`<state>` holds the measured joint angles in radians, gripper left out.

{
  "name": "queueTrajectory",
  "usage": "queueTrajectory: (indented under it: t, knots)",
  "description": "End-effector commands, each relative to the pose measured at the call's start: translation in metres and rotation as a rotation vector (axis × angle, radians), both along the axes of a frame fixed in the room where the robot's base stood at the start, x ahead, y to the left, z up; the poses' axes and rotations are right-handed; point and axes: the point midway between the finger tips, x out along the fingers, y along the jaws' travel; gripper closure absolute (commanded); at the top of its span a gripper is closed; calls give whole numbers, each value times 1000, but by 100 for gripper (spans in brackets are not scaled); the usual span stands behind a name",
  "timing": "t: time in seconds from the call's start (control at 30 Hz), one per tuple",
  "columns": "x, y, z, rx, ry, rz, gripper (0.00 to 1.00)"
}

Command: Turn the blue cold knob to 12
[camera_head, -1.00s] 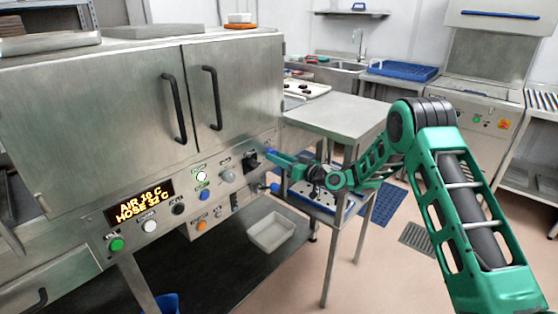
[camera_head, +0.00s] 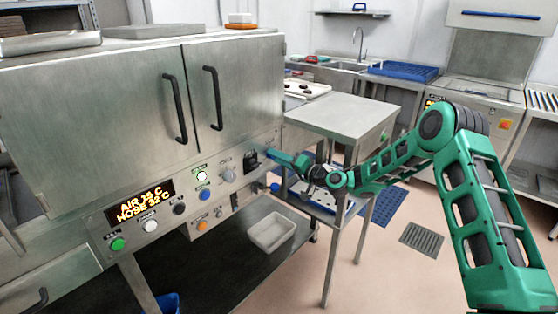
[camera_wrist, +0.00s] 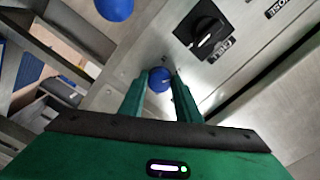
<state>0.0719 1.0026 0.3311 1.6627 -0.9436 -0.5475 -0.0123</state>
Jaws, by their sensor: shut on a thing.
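The blue cold knob (camera_wrist: 159,79) shows in the wrist view between the fingertips of my gripper (camera_wrist: 160,84). The two green fingers are shut on it from either side. A small pale mark shows on the knob, but its scale numbers cannot be read. In the head view, my gripper (camera_head: 275,156) reaches in from the right to the right end of the steel control panel, where the knob is mostly hidden. The display (camera_head: 144,203) seems to read AIR 15 C and HOSE 32 C.
A black selector knob (camera_wrist: 203,38) sits close beside the blue knob. A blue ball-shaped handle (camera_wrist: 115,8) is near the top of the wrist view. The panel also carries a blue button (camera_head: 204,194) and a green button (camera_head: 117,244). A steel table (camera_head: 345,116) stands right of the cabinet.

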Motion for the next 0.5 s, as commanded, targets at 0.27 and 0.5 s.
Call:
queueTrajectory:
  t: [0.27, 0.5]
  knots:
    - [3, -2, 1, 26, 31, -6, 92]
    - [3, -2, 1, 28, 33, -7, 92]
